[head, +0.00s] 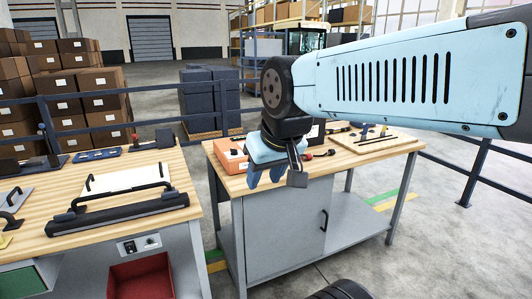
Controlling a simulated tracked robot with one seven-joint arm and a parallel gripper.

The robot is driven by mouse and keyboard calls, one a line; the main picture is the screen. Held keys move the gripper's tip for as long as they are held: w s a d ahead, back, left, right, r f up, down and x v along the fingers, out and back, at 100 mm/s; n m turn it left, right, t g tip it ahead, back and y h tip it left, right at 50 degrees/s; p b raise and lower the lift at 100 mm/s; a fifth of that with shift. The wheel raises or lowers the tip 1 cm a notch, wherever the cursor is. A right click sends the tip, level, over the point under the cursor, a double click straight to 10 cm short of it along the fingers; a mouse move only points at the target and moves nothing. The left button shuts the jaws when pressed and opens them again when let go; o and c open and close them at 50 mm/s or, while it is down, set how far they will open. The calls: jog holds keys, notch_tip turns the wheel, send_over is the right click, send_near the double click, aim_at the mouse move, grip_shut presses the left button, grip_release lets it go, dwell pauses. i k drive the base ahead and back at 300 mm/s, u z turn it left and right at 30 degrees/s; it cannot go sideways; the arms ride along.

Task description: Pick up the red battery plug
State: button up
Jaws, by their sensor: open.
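My gripper (266,178) hangs from the arm with its blue fingers pointing down and apart, with nothing seen between them. In the picture it overlaps the front edge of the right-hand wooden-topped trolley (235,183). Just right of the gripper, a small red piece (307,156) lies on the trolley top, with another red tip (331,152) beside it on a dark part. They look like the red battery plug, but are too small to tell apart surely. The gripper hides part of the top near them.
An orange box (232,160) stands left of the gripper on the trolley; a wooden board with dark tools (372,140) lies at right. A left bench (60,205) holds a long black-handled bar (120,213). A floor gap separates the two. A rail runs behind.

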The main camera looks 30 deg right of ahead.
aim_at(308, 157)
jog(key=z, duration=0.1)
jog(key=i, duration=1)
jog(key=z, duration=0.85)
jog(key=i, duration=0.4)
jog(key=z, duration=0.3)
jog(key=k, duration=0.9)
jog(key=z, duration=0.2)
jog(key=i, duration=0.9)
jog(key=u, duration=0.15)
